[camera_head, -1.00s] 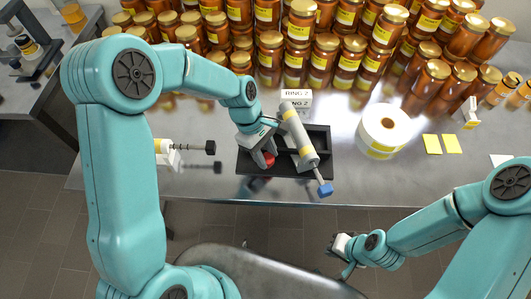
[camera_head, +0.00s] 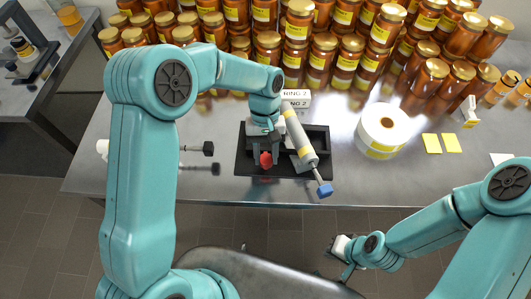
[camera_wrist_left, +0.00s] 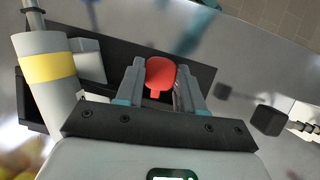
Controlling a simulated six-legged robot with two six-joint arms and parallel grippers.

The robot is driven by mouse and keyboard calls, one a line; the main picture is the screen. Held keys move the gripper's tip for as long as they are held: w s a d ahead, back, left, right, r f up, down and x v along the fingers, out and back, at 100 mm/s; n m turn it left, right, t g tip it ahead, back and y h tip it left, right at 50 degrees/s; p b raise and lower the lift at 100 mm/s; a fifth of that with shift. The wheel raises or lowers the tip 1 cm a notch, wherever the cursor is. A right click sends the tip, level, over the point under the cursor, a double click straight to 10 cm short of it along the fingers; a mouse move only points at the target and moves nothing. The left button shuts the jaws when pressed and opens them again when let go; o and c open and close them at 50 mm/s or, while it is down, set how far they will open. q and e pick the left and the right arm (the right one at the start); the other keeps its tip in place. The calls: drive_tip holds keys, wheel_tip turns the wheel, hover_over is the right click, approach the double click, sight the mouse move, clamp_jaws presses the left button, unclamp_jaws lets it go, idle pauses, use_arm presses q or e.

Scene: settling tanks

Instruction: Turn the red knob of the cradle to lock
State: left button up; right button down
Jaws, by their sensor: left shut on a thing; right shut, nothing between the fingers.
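The red knob (camera_head: 265,160) stands on the black cradle (camera_head: 246,168) at the table's front. My left gripper (camera_head: 266,152) is shut on it; in the left wrist view the knob (camera_wrist_left: 160,76) shows between the two fingers (camera_wrist_left: 159,82), its narrow tab pointing down the picture. A grey syringe-like cylinder (camera_head: 297,135) with yellow bands and a blue end lies tilted on the cradle, right of the knob. It also shows at left in the wrist view (camera_wrist_left: 49,85). My right gripper (camera_head: 339,246) is shut and empty, low in front of the table.
A white box marked RING 2 (camera_head: 296,98) stands behind the cradle. Many amber jars (camera_head: 345,62) fill the back.

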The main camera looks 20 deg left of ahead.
use_arm(q)
drive_tip(key=shift+m, duration=0.6)
drive_tip(key=shift+y, duration=0.3)
drive_tip(key=o, duration=1)
drive_tip(key=shift+o, duration=0.2)
drive_tip(key=v, duration=1.6)
drive_tip(key=shift+w+b, duration=0.2)
drive_tip(key=shift+b, duration=0.15)
drive_tip(key=shift+r, duration=0.1)
drive_tip(key=shift+s, duration=0.1)
